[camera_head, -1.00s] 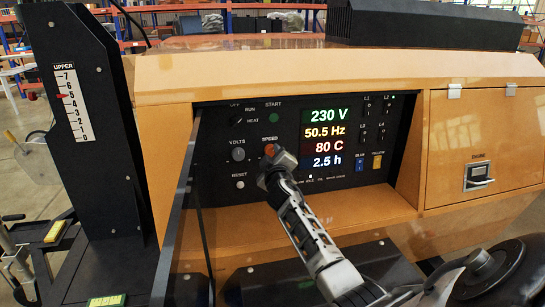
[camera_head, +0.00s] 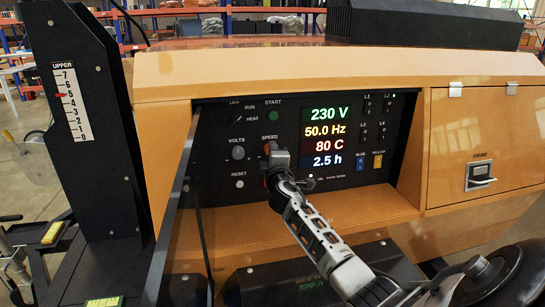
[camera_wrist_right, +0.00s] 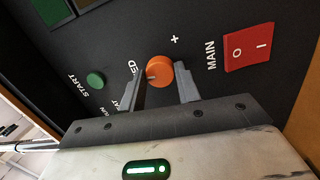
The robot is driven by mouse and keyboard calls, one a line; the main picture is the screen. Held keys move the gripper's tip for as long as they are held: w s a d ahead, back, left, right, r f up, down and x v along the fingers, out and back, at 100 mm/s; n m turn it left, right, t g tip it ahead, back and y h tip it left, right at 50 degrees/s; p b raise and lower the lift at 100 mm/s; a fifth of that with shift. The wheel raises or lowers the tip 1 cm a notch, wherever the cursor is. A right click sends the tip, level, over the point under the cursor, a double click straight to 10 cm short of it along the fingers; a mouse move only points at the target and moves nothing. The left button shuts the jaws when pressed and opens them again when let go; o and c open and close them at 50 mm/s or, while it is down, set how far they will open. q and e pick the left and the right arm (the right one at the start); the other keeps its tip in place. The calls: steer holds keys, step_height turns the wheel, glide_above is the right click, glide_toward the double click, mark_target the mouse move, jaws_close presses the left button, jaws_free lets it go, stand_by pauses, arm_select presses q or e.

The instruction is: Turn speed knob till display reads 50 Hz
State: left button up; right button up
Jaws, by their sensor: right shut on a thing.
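The orange speed knob (camera_wrist_right: 159,69) sits between the two fingers of my right gripper (camera_wrist_right: 160,83) in the right wrist view, and the fingers are shut on it. In the head view my right gripper (camera_head: 279,160) is at the panel and hides most of the knob, with a little orange (camera_head: 268,148) showing. The display (camera_head: 325,132) reads 230 V, 50.0 Hz in yellow, 80 C and 2.5 h. My left gripper is not in view.
A red MAIN switch (camera_wrist_right: 248,47) and a green START button (camera_wrist_right: 95,80) flank the knob. The VOLTS knob (camera_head: 238,153) is to its left. An open dark panel door (camera_head: 174,230) stands left of the recess. The engine panel (camera_head: 481,176) is at right.

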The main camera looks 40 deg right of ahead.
steer(key=shift+n, duration=0.5)
steer(key=o, duration=1)
steer(key=shift+c, duration=0.2)
steer(key=v, duration=1.6)
steer(key=shift+d, duration=0.1)
